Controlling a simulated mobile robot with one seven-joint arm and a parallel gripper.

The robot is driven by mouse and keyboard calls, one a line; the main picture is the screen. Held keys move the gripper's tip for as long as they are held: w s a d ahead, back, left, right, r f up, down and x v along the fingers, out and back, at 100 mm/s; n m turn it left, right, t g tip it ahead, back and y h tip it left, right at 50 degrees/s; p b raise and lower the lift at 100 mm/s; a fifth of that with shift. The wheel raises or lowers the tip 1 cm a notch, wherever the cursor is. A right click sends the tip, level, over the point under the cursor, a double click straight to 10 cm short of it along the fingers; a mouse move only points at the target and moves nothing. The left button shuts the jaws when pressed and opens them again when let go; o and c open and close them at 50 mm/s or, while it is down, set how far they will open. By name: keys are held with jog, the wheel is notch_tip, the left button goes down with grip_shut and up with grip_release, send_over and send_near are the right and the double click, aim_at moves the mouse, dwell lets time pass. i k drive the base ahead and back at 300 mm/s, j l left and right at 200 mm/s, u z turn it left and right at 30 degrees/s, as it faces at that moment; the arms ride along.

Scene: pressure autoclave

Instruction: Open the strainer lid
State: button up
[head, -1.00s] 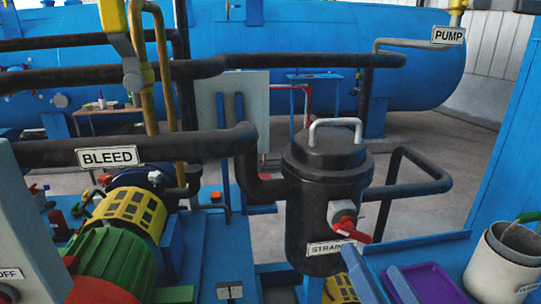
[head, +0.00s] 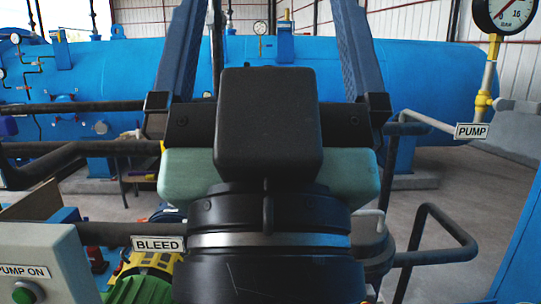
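The strainer is a black upright cylinder, mostly hidden behind my wrist in the head view. Only the right part of its lid (head: 374,240) shows, with a grey bar handle (head: 374,212) on top. The handle's left end is covered. The strainer's red-handled valve and label are out of sight. My gripper (head: 268,22) is raised close to the camera, with its two blue fingers pointing up and spread wide apart.
A black pipe loop (head: 440,232) stands right of the strainer. A BLEED sign (head: 158,244) and a PUMP ON box (head: 38,262) are at lower left. A large blue tank (head: 430,90) spans the back.

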aim_at(372, 243)
jog(key=i+l+z, duration=0.15)
jog(key=z, duration=0.2)
jog(key=i+z, duration=0.35)
jog(key=k+l, duration=0.05)
jog(key=k, duration=0.05)
